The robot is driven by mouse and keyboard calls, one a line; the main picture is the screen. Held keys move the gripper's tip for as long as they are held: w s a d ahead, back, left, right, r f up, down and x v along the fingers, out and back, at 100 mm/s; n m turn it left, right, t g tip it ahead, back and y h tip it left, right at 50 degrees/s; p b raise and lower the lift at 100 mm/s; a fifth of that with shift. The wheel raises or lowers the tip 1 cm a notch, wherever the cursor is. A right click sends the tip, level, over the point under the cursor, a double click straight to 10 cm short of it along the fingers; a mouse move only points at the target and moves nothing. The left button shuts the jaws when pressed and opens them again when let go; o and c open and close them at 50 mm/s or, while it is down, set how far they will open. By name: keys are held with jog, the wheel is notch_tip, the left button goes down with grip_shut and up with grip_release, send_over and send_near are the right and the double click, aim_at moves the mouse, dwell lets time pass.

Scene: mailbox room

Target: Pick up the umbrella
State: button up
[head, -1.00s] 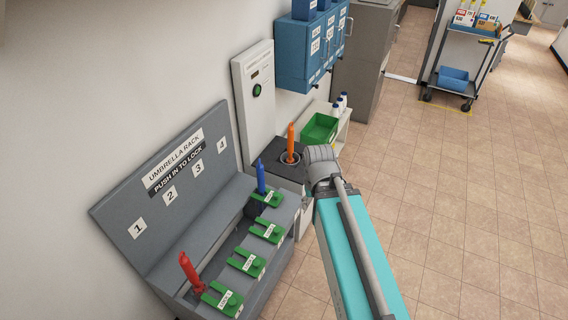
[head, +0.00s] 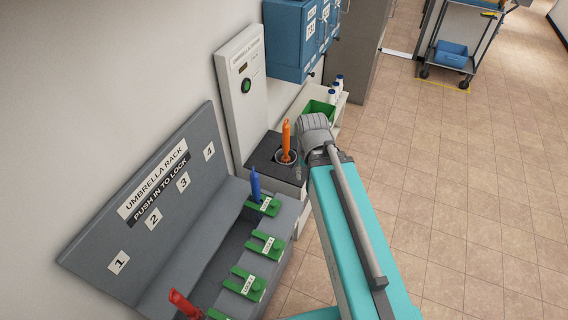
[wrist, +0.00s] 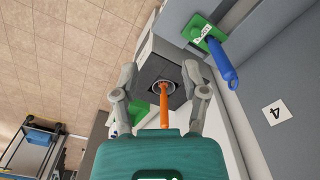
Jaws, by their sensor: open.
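An orange umbrella (head: 286,141) stands upright in the round opening of a dark-topped stand (head: 264,155). Its orange handle (wrist: 164,112) also shows in the wrist view, pointing toward the camera. My gripper (wrist: 160,72) is open and empty, with one finger on each side of the orange handle in the picture. I cannot tell how far the handle is from the fingertips. A blue umbrella (head: 255,184) stands at slot 4 of the grey umbrella rack (head: 130,260). A red umbrella (head: 183,303) stands at slot 1.
Green latches (head: 263,245) line the rack's front. A white panel (head: 241,85) and blue mailboxes (head: 300,40) are on the wall. A green bin (head: 318,114) sits on a white shelf beyond the stand. A cart (head: 462,40) stands far off. The tiled floor (head: 440,210) is clear.

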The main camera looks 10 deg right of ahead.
jog(key=shift+w, duration=0.15)
jog(key=o, duration=0.5)
jog(key=shift+f, duration=0.15)
jog(key=w+d+f+n+t+h+b, duration=0.3)
jog(key=w+d+f+n+h+b, duration=0.15)
jog(key=w+f+b, duration=0.35)
jog(key=n+t+b, duration=1.4)
jog(key=n+b, duration=1.5)
jog(key=b, duration=0.3)
send_near(286, 137)
jog(key=s, duration=0.2)
jog(key=shift+a+f, duration=0.3)
jog(key=shift+w+m, duration=0.1)
jog(key=shift+m, duration=0.15)
jog(key=shift+x, duration=4.25)
